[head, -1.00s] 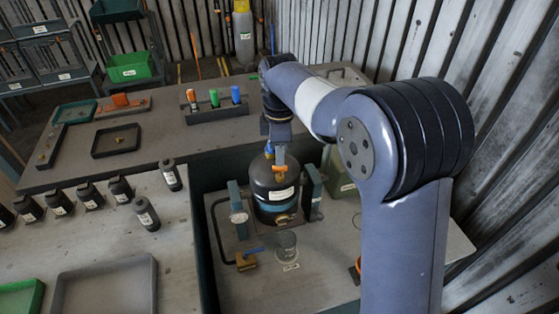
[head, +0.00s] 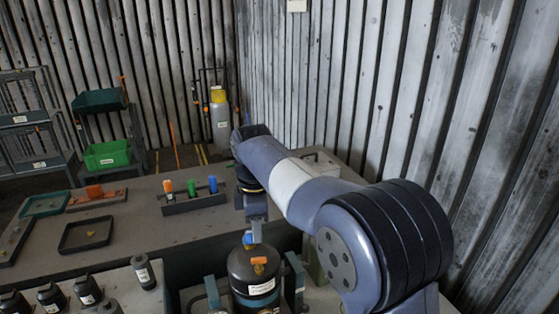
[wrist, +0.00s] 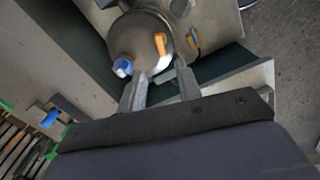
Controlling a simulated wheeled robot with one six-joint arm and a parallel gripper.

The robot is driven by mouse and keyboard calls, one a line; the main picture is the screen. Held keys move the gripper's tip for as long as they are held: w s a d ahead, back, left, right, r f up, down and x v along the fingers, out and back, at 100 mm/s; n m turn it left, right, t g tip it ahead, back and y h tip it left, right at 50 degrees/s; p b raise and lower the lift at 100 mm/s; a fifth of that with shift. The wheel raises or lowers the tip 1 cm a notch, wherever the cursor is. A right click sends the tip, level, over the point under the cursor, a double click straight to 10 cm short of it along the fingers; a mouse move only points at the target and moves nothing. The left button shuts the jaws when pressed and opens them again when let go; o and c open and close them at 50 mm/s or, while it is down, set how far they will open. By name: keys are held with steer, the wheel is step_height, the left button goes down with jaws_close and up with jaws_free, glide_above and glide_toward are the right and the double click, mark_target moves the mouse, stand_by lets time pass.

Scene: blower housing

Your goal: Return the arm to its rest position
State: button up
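My arm reaches out from the lower right in the head view. My gripper (head: 257,228) points down at its far end, just above or behind a black tank (head: 243,276); I cannot tell the exact gap. The tank has a white label, a blue handle (head: 249,240) and an orange tag (head: 259,261). In the wrist view, the two fingers of my gripper (wrist: 160,80) stand apart with nothing held between them. The tank (wrist: 143,32) lies beyond the fingertips there, with its blue handle (wrist: 122,67) and orange lever (wrist: 160,43).
A rack (head: 194,203) holds orange, green and blue upright items on the back bench. A dark tray (head: 86,248) lies to its left. Several black bottles (head: 86,290) stand at lower left. A corrugated wall (head: 470,120) rises on the right.

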mark_target(258, 258)
step_height(258, 258, down, 10)
steer(key=shift+r+p, duration=0.2)
steer(key=shift+p, duration=0.25)
steer(key=shift+r, duration=0.1)
